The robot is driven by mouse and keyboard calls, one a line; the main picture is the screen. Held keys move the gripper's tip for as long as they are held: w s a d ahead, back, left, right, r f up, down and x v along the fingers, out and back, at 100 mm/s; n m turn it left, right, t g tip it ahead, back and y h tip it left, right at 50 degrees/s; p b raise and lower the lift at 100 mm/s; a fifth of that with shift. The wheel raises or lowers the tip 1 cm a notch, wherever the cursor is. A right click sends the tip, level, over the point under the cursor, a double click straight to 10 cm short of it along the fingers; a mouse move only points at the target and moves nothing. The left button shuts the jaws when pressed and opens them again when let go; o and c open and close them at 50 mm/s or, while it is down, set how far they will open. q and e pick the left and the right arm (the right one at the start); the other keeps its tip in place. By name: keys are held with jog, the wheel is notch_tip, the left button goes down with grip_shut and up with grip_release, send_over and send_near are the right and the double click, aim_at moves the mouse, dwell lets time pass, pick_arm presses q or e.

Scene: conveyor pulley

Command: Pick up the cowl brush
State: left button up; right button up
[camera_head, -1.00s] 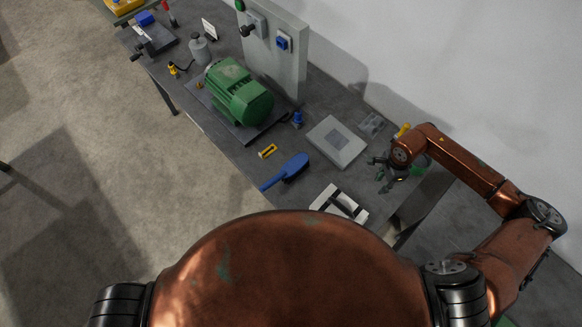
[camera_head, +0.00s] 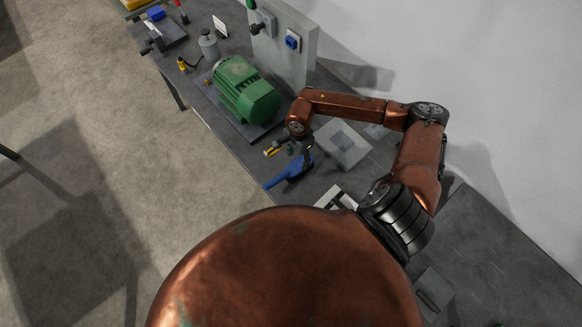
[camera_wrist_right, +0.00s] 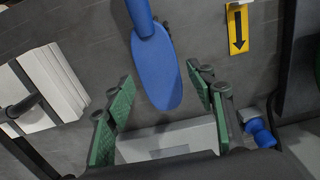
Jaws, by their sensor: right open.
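The blue cowl brush (camera_head: 284,176) lies on the dark bench top near its front edge, its handle pointing toward that edge. In the right wrist view the brush (camera_wrist_right: 158,72) shows its broad rounded end between and beyond the fingers, with the handle running out at the top. My right gripper (camera_head: 297,149) is over the bench at the brush's broad end and partly covers it. In the wrist view the green-padded fingers (camera_wrist_right: 165,98) are spread apart with nothing held. I cannot tell the exact height above the brush. My left gripper is not in view.
A yellow tag with a black arrow (camera_wrist_right: 238,30) lies beside the brush. A green motor (camera_head: 246,90) stands behind. A pale square plate (camera_head: 352,157), a white block (camera_wrist_right: 50,85) and a blue part (camera_wrist_right: 262,133) are close by.

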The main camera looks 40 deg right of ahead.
aim_at(298, 165)
jog(key=o, duration=0.3)
jog(key=shift+s+f, duration=0.1)
jog(key=shift+f, duration=0.85)
notch_tip(298, 165, down, 4)
jog(key=shift+f+p, duration=0.2)
jog(key=shift+p, duration=0.55)
jog(key=shift+f, duration=0.25)
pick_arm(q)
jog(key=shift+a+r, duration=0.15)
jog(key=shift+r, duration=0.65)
pick_arm(e)
jog(key=shift+c, duration=0.4)
jog(key=c, duration=1.3)
